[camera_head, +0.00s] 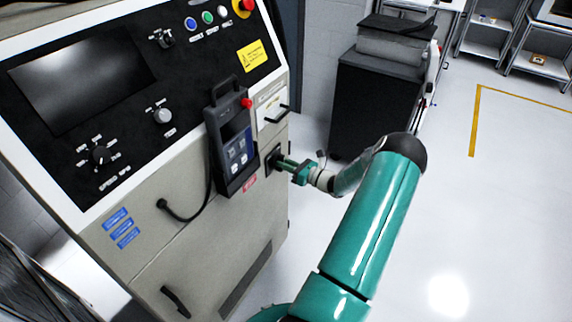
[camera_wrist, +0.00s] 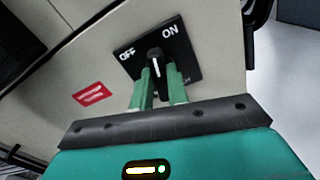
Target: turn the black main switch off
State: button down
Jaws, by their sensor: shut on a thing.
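The black main switch is a knob (camera_wrist: 154,57) on a black square plate (camera_wrist: 186,62) with white OFF and ON labels, seen in the wrist view. OFF is on the left and ON at the upper right. The knob's white line points roughly up, between the two labels. My gripper (camera_wrist: 161,80) has its green fingers on either side of the knob and is shut on it. In the head view my gripper (camera_head: 284,162) reaches the dark switch plate (camera_head: 270,156) on the cabinet's right part, where the knob is hidden.
A handheld pendant (camera_head: 233,142) with a red button hangs just left of the switch. A black cable (camera_head: 197,211) runs below it. The control cabinet (camera_head: 165,235) fills the left. A dark cart (camera_head: 371,106) stands behind. The floor (camera_head: 480,210) at right is clear.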

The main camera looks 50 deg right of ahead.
jog(key=n, duration=1.1)
jog(key=shift+a+n, duration=0.3)
jog(key=shift+w, duration=0.1)
dwell(0.3)
jog(key=c, duration=1.4)
grip_release()
jog(key=shift+f, duration=0.1)
jog(key=shift+o, duration=0.2)
jog(key=shift+s, duration=0.2)
jog(key=s+d, duration=0.1)
jog(key=s, duration=1.2)
jog(key=shift+s+d, duration=0.15)
jog(key=shift+s, duration=0.1)
